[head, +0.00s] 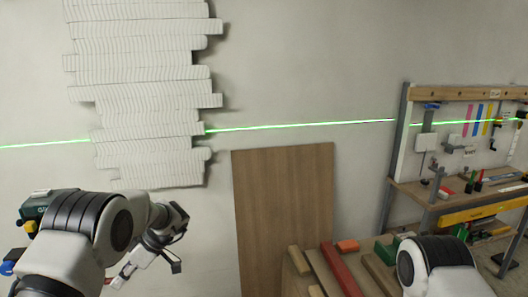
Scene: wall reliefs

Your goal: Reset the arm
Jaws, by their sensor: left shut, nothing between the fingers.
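My left arm comes in from the lower left and bends at the elbow. Its gripper (119,282) hangs low in front of the wall, pointing down and to the left, small and partly unclear. It is shut with nothing held. It is apart from the white relief of stacked, ridged slats (140,85) on the wall above it. Of my right arm, only a white rounded link shows at the lower right; its gripper is out of view.
A brown wooden panel (285,215) leans against the wall. A surface with wooden strips, a red bar (341,270) and an orange block (347,246) lies at the bottom. A tool workbench (455,190) stands right. A green laser line (300,126) crosses the wall.

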